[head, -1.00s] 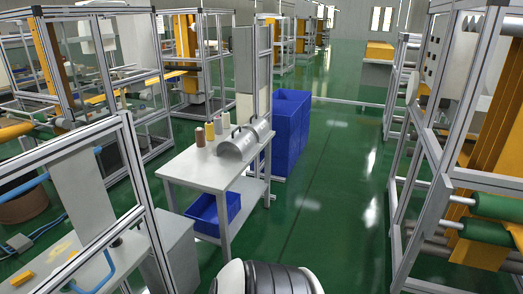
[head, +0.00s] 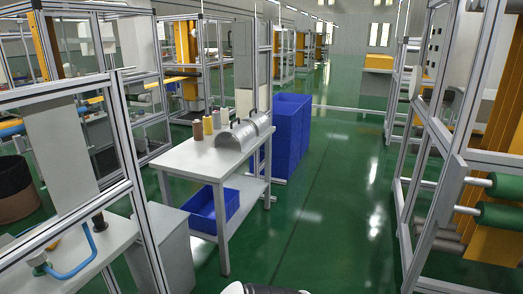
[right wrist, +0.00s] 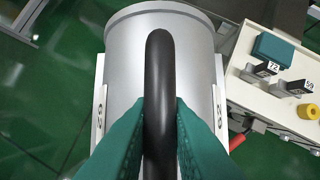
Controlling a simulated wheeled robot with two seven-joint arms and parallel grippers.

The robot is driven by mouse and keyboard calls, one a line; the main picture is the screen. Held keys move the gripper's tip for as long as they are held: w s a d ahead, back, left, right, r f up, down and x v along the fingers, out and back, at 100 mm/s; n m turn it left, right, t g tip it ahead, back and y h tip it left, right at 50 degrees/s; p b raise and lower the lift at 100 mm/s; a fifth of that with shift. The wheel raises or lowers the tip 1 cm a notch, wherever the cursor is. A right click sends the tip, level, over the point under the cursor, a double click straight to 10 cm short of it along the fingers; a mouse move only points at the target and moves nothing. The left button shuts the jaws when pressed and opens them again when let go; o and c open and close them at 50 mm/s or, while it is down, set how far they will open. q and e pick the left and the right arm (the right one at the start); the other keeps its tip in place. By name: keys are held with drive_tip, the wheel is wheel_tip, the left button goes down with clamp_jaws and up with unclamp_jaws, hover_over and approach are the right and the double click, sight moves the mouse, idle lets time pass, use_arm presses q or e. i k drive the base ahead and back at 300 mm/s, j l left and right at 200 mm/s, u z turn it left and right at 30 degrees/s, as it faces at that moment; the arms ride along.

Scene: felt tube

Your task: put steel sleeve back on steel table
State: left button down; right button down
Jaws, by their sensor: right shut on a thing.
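In the right wrist view my right gripper (right wrist: 160,115), with teal fingers, is shut on the black handle (right wrist: 159,60) of a grey steel sleeve (right wrist: 125,48). The sleeve's rounded shell lies beyond the fingers; its lower part is hidden. In the head view a pale grey table (head: 185,158) stands left of centre. Two similar curved metal sleeves with dark handles, a nearer one (head: 236,136) and a farther one (head: 261,122), rest at its right side.
Several thread spools (head: 208,125) stand at the table's back. A blue bin (head: 205,210) sits on its lower shelf. Tall blue crates (head: 291,130) stand behind. A metal frame (head: 130,190) is near left, another (head: 445,200) right. Green floor (head: 330,220) between is clear.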

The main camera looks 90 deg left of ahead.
sight(214, 162)
drive_tip(key=j+u, duration=0.1)
drive_tip(key=u, duration=2.2)
drive_tip(key=i+j, duration=0.1)
drive_tip(key=i, duration=1.05)
drive_tip(key=i+z, duration=0.15)
drive_tip(key=i, duration=2.55)
drive_tip(key=i+l+u, duration=0.15)
drive_tip(key=i, duration=1.2)
drive_tip(key=i+z, duration=0.1)
drive_tip(key=i, duration=1.3)
drive_tip(key=i+j, duration=0.15)
drive_tip(key=i, duration=1.2)
drive_tip(key=l+z, duration=0.05)
